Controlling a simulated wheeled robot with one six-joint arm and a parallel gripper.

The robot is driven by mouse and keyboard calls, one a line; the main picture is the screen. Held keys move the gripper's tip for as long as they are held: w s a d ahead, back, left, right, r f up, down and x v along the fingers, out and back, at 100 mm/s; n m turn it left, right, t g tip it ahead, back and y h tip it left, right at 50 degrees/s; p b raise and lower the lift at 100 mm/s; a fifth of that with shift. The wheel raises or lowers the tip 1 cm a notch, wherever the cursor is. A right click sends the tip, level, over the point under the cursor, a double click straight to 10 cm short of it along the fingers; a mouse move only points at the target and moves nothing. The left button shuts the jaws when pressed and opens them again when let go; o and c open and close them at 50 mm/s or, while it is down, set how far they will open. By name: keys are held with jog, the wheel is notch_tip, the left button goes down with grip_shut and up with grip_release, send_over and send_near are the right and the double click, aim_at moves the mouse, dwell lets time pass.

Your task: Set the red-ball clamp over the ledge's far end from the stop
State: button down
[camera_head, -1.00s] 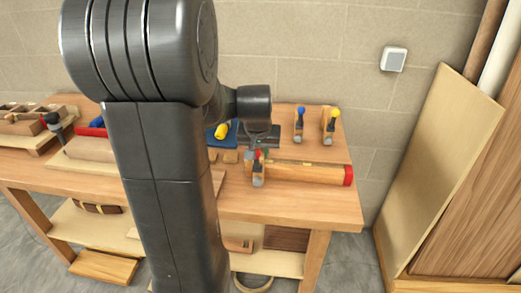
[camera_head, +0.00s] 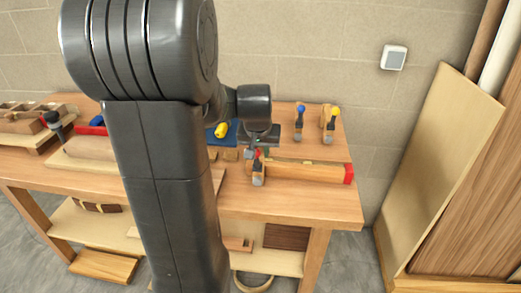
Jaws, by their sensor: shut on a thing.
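The red-ball clamp (camera_head: 258,173) is upright at the left end of the wooden ledge (camera_head: 305,172). Its red ball is small and partly hidden under my gripper. The red stop (camera_head: 349,173) is at the ledge's right end, so the clamp is at the end away from it. My gripper (camera_head: 257,150) is above the clamp, shut on its top; the fingers are small and dark, hard to make out. Whether the clamp's jaws straddle the ledge or only stand against its end cannot be told.
A blue-ball clamp (camera_head: 299,124) and a yellow-ball clamp (camera_head: 329,127) stand on the bench behind the ledge. A blue object with a yellow piece (camera_head: 221,130) lies left of my gripper. My arm hides the bench's middle. The bench's front right corner is clear.

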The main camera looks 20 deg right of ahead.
jog(key=shift+f, duration=0.1)
jog(key=c, duration=1.2)
grip_release()
jog(key=p+v, duration=0.1)
jog(key=v, duration=1.3)
jog(key=shift+w, duration=0.1)
jog(key=p+v, duration=0.4)
jog(key=v, duration=0.2)
